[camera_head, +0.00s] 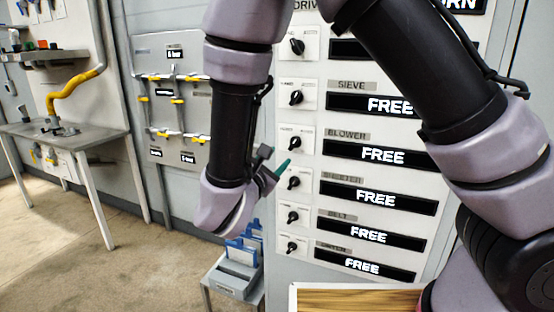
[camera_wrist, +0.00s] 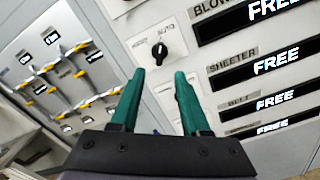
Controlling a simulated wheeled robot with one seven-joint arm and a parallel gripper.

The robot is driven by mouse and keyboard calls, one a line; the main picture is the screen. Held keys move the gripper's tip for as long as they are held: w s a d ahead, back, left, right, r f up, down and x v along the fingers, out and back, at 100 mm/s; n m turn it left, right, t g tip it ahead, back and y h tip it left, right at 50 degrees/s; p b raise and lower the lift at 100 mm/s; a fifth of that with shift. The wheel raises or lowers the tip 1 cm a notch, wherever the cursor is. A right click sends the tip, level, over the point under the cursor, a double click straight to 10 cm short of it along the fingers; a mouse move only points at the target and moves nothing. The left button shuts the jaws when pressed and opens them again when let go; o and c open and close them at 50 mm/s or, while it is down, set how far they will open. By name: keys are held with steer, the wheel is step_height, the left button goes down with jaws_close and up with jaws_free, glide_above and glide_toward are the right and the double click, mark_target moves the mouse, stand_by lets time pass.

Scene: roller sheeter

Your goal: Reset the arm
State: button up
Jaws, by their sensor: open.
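My gripper (camera_wrist: 157,98) is open and empty, its two green fingers apart in the wrist view. Between and beyond the fingertips is a black rotary knob (camera_wrist: 159,52) on a white plate, with the label AUTO on its upper right. In the head view my arm is folded in front of the drive panel (camera_head: 310,170). The gripper's green finger (camera_head: 282,168) shows there close to the panel's column of knobs; the rest of the gripper is mostly hidden behind my arm. I cannot tell from these views whether a finger touches the panel.
The panel has several black displays reading FREE, including the blower display (camera_head: 380,153). Left of it are a board with yellow-handled valves (camera_head: 175,100) and a grey table (camera_head: 60,130). A holder with blue items (camera_head: 238,270) stands low beside the panel. A wooden surface (camera_head: 350,300) is at the bottom.

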steer(key=s+d+r+m+g+h, duration=0.1)
steer(key=d+r+m+g, duration=0.2)
steer(key=d+m+g, duration=0.75)
steer(key=s+d+r+m+g, duration=0.2)
steer(key=d+r+m+g, duration=0.3)
steer(key=d, duration=1)
steer(key=s+d+r+m+t+y, duration=0.2)
steer(key=s+r+m+t+y, duration=0.3)
steer(key=r+m+y, duration=0.4)
steer(key=m, duration=0.5)
steer(key=shift+s+d+r, duration=0.25)
steer(key=shift+d+r, duration=0.1)
steer(key=shift+d, duration=0.05)
steer(key=shift+t, duration=0.25)
